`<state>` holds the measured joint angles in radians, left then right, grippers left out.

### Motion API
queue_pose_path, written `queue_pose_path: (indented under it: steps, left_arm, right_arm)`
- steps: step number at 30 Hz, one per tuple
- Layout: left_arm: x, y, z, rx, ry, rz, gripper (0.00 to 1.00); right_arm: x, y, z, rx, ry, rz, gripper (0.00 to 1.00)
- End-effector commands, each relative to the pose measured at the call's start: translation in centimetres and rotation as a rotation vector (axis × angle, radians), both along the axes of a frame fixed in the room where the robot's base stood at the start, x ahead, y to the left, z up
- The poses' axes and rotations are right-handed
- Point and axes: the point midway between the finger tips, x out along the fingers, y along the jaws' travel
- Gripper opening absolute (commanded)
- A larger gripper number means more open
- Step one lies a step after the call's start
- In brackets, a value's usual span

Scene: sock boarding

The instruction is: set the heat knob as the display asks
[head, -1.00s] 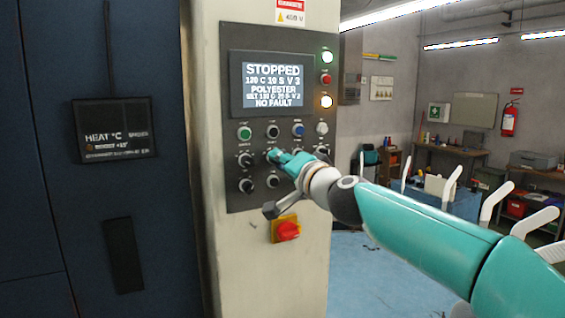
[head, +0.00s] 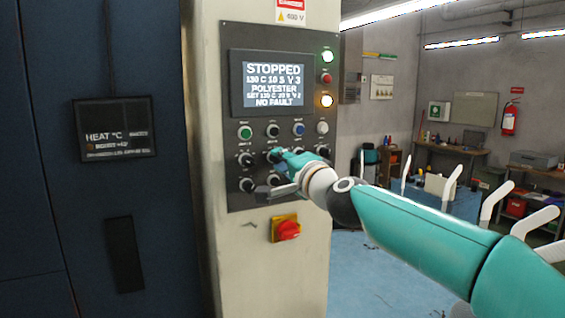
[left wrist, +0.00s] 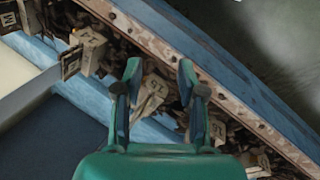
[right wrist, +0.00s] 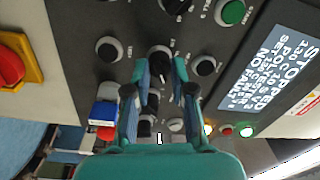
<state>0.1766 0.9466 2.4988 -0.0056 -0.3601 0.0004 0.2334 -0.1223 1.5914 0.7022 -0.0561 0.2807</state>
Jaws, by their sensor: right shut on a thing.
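The display (head: 271,84) reads STOPPED, then 130 C 10 S V 3, POLYESTER, a small set line that seems to ask 130 C 20 S V 2, and NO FAULT. My right gripper (head: 278,155) is at the panel, with its fingers over the second knob of the upper knob row. In the right wrist view the fingertips are closed on both sides of this black heat knob (right wrist: 158,66); its label is too small to read. My left gripper (left wrist: 160,82) shows only in the left wrist view, its fingers apart with nothing held between them.
Other knobs and buttons surround the gripped knob closely, including a green button (head: 245,133) and a lower-left knob (head: 247,185). A red switch on a yellow plate (head: 287,229) is below the panel.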

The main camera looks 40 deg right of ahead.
Motion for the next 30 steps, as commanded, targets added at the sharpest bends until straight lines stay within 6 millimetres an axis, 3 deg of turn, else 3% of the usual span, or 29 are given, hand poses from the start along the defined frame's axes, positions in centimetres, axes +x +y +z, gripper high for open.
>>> queue_pose_path:
  steps: [3, 4, 8, 20, 26, 30]
  left_arm:
    - [0.0, 0.0, 0.0, 0.0, 0.0, 0.0, 0.4]
    - [0.0, 0.0, 0.0, 0.0, 0.0, 0.0, 0.4]
    - [0.0, 0.0, 0.0, 0.0, 0.0, 0.0, 0.4]
    - [0.0, 0.0, 0.0, 0.0, 0.0, 0.0, 0.4]
    - [0.0, 0.0, 0.0, 0.0, 0.0, 0.0, 0.4]
    - [0.0, 0.0, 0.0, 0.0, 0.0, 0.0, 0.4]
  right_arm:
    - [0.1, -0.1, -0.3, 0.002, 0.004, -0.002, 0.0]
    - [0.1, -0.1, -0.3, 0.002, 0.004, -0.001, 0.27]
    - [0.1, -0.1, -0.2, 0.002, 0.003, -0.001, 0.49]
    - [-0.3, 0.1, -0.1, 0.0, 0.001, 0.001, 0.49]
    - [-2.7, 0.8, -0.1, -0.001, 0.0, 0.0, 0.49]
    - [-5.6, 1.7, -0.3, 0.001, -0.001, -0.001, 0.49]
